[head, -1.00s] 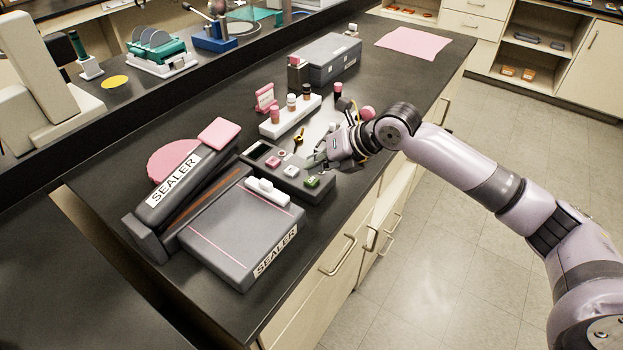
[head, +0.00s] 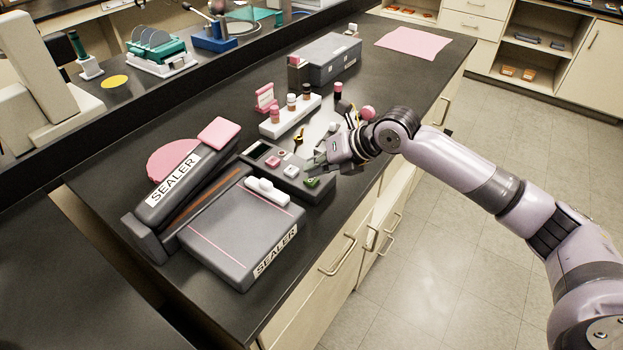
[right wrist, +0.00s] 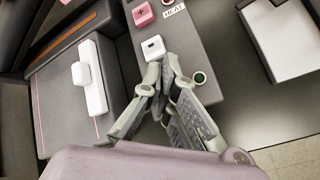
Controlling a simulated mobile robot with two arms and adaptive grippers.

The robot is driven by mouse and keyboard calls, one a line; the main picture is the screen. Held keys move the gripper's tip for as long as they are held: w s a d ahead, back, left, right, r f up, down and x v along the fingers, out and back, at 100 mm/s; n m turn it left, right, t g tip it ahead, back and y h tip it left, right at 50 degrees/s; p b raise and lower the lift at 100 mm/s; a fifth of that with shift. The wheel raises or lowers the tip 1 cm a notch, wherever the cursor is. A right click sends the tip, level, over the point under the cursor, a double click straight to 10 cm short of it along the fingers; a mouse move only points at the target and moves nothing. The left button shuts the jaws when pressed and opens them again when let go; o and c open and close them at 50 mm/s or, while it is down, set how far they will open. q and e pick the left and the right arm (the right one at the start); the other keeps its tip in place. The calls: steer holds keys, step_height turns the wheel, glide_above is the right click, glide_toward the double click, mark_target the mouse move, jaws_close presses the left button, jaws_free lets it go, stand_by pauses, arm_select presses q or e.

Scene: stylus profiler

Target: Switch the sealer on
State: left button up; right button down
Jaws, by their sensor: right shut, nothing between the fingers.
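The grey sealer (head: 235,228) sits on the black bench with its lid (head: 190,178) raised and marked SEALER. Its control panel (head: 250,168) has a pink plus button (right wrist: 142,13), a white minus button (right wrist: 153,47) and a green control (head: 312,182). My right gripper (head: 313,164) is shut and empty, low over the right end of the panel. In the right wrist view its closed fingertips (right wrist: 161,72) are just below the white button, and the green control (right wrist: 200,77) is to their right, partly hidden by a finger. Contact cannot be told. My left gripper is not in view.
A white rack (head: 290,118) with several small bottles stands behind the panel. A grey box (head: 330,60) and a pink sheet (head: 412,43) lie farther back. A white bar handle (head: 267,191) lies on the sealer's bed. The bench's front edge runs under my right arm.

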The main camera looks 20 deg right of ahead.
steer(key=shift+f, duration=0.5)
stand_by(0.8)
steer(key=shift+r+p, duration=0.6)
steer(key=shift+r, duration=0.3)
steer(key=shift+r, duration=0.15)
step_height(320, 180, up, 5)
steer(key=p, duration=0.4)
steer(key=shift+f, duration=0.2)
stand_by(0.3)
